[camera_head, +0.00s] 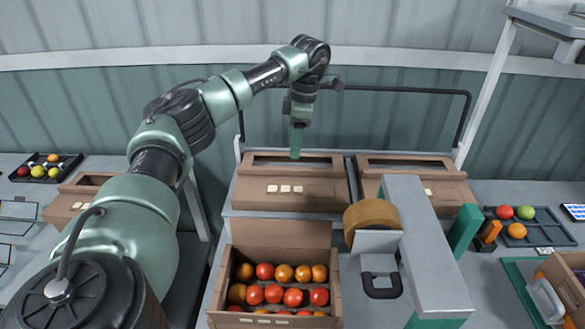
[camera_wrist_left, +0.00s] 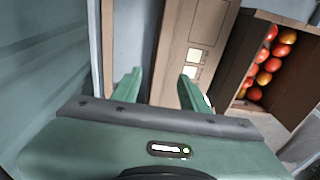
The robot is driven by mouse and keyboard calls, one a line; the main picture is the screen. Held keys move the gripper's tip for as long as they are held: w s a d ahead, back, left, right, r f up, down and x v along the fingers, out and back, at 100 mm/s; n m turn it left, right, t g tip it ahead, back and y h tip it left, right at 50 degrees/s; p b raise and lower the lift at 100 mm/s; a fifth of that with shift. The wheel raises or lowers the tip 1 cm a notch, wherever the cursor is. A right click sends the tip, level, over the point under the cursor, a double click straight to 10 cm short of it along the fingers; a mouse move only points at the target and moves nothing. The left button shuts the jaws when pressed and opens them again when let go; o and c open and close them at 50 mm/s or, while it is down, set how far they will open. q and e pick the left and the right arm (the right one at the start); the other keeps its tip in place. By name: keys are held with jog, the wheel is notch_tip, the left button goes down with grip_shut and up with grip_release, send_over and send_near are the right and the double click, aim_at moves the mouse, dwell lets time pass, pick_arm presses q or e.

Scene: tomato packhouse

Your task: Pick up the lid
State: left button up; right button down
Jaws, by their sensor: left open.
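A brown cardboard lid (camera_head: 248,192) with a long window and several pale labels lies on the rack at the back, behind the tomato box. It also shows in the left wrist view (camera_wrist_left: 176,60), running up between and beyond the fingers. My left gripper (camera_head: 296,150) points down over the lid's back, near its window. My right gripper is not in view.
An open box (camera_head: 218,290) of tomatoes stands in front of the lid. A second, similar lid (camera_head: 455,192) lies to the right. A tape machine (camera_head: 425,240) with a brown roll stands right of the box. A black rail (camera_head: 405,89) runs behind the rack.

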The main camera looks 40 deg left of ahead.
aim_at(292, 168)
pick_arm(q)
jog(key=shift+s+f, duration=0.25)
jog(key=shift+f, duration=0.6)
jog(key=f+p, duration=0.1)
jog(key=f, duration=0.2)
jog(key=f+p, duration=0.1)
jog(key=shift+s+a+f+p, duration=0.1)
jog(key=shift+a+f+p, duration=0.2)
jog(key=shift+f, duration=0.45)
jog(key=shift+c, duration=0.3)
grip_shut()
